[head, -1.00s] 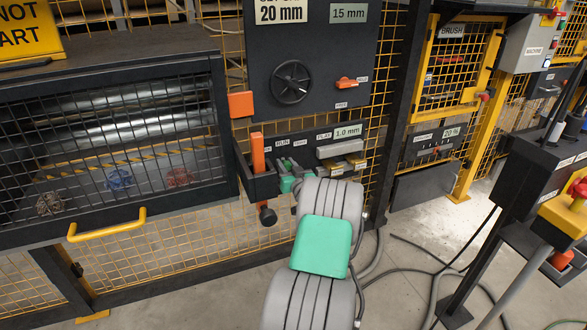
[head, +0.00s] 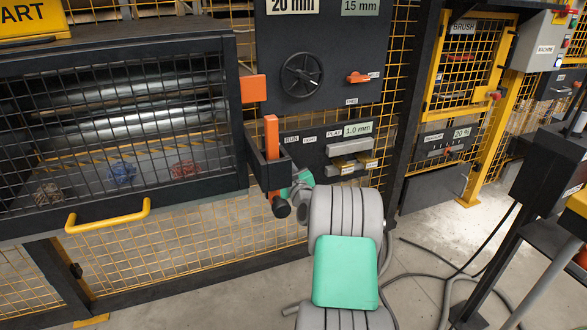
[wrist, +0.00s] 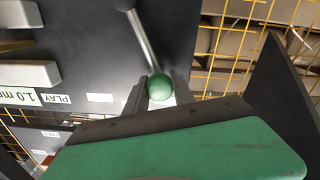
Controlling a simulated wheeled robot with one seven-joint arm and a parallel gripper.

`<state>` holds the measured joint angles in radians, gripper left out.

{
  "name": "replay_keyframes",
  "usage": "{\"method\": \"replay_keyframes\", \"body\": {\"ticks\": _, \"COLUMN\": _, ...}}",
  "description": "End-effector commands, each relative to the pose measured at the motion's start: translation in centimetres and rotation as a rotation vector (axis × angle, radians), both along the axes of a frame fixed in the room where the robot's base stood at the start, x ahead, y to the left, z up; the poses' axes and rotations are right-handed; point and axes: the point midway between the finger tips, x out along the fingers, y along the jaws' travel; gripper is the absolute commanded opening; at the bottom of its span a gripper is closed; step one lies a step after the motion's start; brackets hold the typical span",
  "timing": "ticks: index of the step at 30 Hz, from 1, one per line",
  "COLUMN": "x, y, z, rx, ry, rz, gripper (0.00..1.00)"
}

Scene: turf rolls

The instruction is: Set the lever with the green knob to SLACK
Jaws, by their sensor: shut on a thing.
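The green knob (wrist: 159,87) sits between the two fingers of my gripper (wrist: 160,92) in the wrist view, which are shut on it. Its metal lever rod (wrist: 143,40) rises from the knob to a dark pivot at the top of the wrist view. In the head view my gripper (head: 294,190) is at the lower left of the dark control panel (head: 318,148), beside the orange lever. There the knob cannot be told apart from my green gripper parts. Small labels stand above it, RUN and PLAY among them; I cannot read a SLACK label.
Grey blocks (head: 348,146) jut from the panel at right. A round handwheel (head: 301,76) is above. A yellow handle (head: 108,219) is on the mesh guard at left.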

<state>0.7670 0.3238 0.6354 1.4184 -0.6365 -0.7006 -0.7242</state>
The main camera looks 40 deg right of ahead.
Motion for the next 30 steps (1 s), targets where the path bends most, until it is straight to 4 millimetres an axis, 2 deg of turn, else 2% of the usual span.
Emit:
{"method": "replay_keyframes", "body": {"ticks": 2, "x": 0.0, "y": 0.2, "z": -0.2, "rx": 0.003, "ry": 0.003, "rz": 0.003, "gripper": 0.00}}
{"method": "replay_keyframes", "body": {"ticks": 3, "x": 0.0, "y": 0.2, "z": -0.2, "rx": 0.003, "ry": 0.004, "rz": 0.004, "gripper": 0.31}}
{"method": "replay_keyframes", "body": {"ticks": 10, "x": -0.1, "y": -0.1, "z": -0.1, "rx": 0.004, "ry": 0.002, "rz": 0.000, "gripper": 0.50}}
{"method": "replay_keyframes", "body": {"ticks": 20, "x": -0.7, "y": 0.0, "z": 0.0, "rx": 0.005, "ry": 0.003, "rz": -0.001, "gripper": 0.52}}
{"method": "replay_keyframes", "body": {"ticks": 30, "x": -6.7, "y": 1.8, "z": 0.0, "rx": 0.005, "ry": 0.002, "rz": -0.002, "gripper": 0.52}}
